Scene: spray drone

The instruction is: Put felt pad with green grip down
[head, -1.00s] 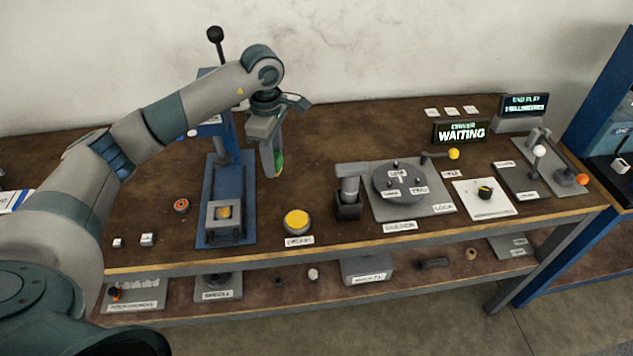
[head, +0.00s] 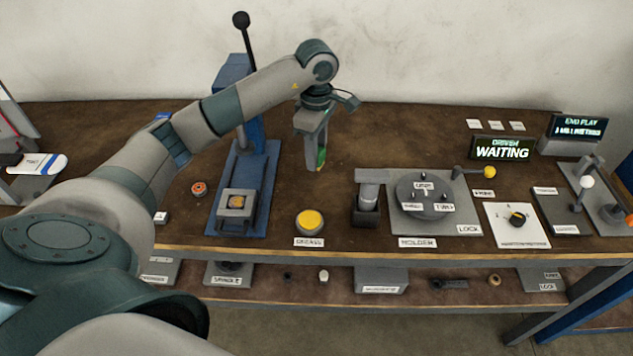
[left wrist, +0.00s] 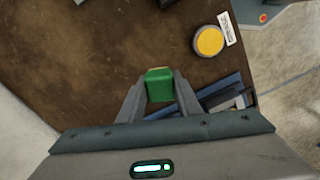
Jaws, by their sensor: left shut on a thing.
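My left gripper (head: 316,165) points down over the middle of the bench, behind the yellow grease pad. It is shut on the green grip (left wrist: 159,86) of the felt pad, which sits between the two fingers in the left wrist view. In the head view a sliver of the green grip (head: 321,158) shows at the fingertips, near the brown bench top (head: 300,130). The felt itself is hidden, and I cannot tell whether it touches the bench. My right gripper is not in view.
The blue lever press (head: 245,190) stands left of the gripper. The yellow grease pad (head: 310,221) is in front of it; it also shows in the left wrist view (left wrist: 209,41). The holder plate (head: 450,215) is to the right. Bench top behind the gripper is clear.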

